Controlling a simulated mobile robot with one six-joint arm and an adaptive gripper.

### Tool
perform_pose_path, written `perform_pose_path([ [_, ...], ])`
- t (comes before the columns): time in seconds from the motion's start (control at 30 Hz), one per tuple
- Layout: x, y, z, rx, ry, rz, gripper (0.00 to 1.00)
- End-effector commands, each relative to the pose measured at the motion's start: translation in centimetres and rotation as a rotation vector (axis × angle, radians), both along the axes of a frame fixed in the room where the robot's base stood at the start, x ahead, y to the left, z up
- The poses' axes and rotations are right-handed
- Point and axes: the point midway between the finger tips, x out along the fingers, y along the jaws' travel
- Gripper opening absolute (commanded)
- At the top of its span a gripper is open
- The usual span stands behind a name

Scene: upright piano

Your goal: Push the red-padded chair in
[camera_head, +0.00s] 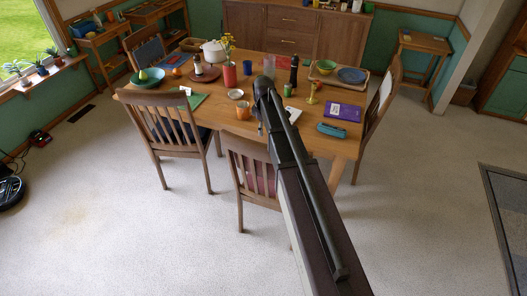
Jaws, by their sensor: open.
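The red-padded chair (236,186) stands at the near side of the wooden dining table (208,122), with its slatted wooden back towards me. Its dark red pad (262,181) shows between the slats. The seat's far part seems to be at or under the table edge; how deep I cannot tell. My arm crosses in front of the chair's right side and hides it, and reaches over the table. My gripper cannot be made out; the arm's own links seem to hide it.
A blue-padded chair (163,104) stands left of the red-padded one, and another chair (378,110) at the table's right end. Dishes, cups, bottles and a purple box (343,111) crowd the tabletop. The carpet (150,240) in front is clear. A robot vacuum (10,192) sits far left.

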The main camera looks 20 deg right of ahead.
Motion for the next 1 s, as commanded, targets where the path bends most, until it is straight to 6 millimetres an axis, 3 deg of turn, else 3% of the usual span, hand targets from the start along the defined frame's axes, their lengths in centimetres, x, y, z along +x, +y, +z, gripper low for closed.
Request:
perform_pose_path([
  [1.0, 0.0, 0.0, -8.2, 0.000, 0.000, 0.000, 0.71],
])
